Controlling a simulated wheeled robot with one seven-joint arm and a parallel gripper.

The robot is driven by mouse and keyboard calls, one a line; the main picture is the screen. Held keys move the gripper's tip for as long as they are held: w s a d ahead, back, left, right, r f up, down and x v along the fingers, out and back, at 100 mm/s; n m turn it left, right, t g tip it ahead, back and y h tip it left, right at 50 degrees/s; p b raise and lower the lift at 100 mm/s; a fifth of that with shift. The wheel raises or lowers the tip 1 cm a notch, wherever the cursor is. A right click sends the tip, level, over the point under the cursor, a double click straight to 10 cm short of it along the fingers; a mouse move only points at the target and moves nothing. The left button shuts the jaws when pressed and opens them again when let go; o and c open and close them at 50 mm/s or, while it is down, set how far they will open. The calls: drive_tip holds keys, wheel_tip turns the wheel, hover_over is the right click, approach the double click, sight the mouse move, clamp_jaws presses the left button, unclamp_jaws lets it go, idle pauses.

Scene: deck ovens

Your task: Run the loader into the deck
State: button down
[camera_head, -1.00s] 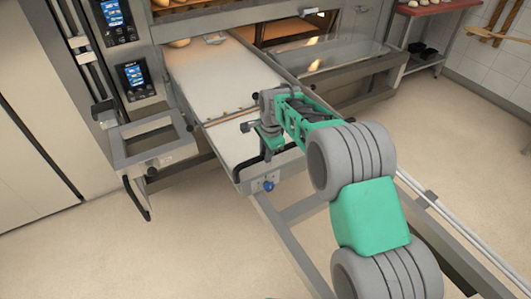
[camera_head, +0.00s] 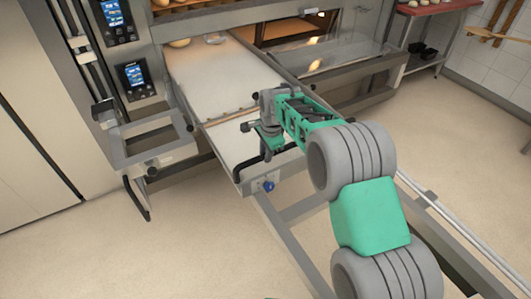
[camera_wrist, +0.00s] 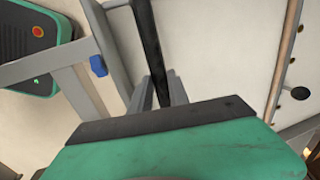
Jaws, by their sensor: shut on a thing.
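The loader (camera_head: 208,80) is a long pale board in a grey frame, sloping away from me with its far end at the oven's deck opening. A black handle bar (camera_head: 246,165) sits at its near end. My gripper (camera_head: 266,150) is at this handle. In the wrist view, the black handle bar (camera_wrist: 150,45) runs down between the grey fingers of my gripper (camera_wrist: 164,92), which is shut on it. My arm covers part of the loader's near right side.
The oven's control panels (camera_head: 135,77) are at the upper left. A grey bracket frame (camera_head: 155,147) stands left of the loader. A glass door (camera_head: 330,58) lies open to the right, before a lit deck. Rails (camera_head: 285,235) run toward me. Floor is clear on both sides.

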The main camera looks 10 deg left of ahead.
drive_tip(key=w+a, duration=0.1)
drive_tip(key=w, duration=0.1)
drive_tip(key=w+a+p, duration=0.1)
drive_tip(key=w, duration=0.1)
drive_tip(key=shift+a, duration=0.4)
drive_tip(key=shift+r, duration=0.15)
drive_tip(key=c, duration=1.3)
unclamp_jaws()
drive_tip(key=shift+a, duration=0.1)
drive_tip(key=shift+o, duration=0.2)
wheel_tip(320, 180, up, 8)
drive_tip(key=s+d, duration=0.1)
drive_tip(key=shift+s+f, duration=0.15)
drive_tip(key=shift+f, duration=0.1)
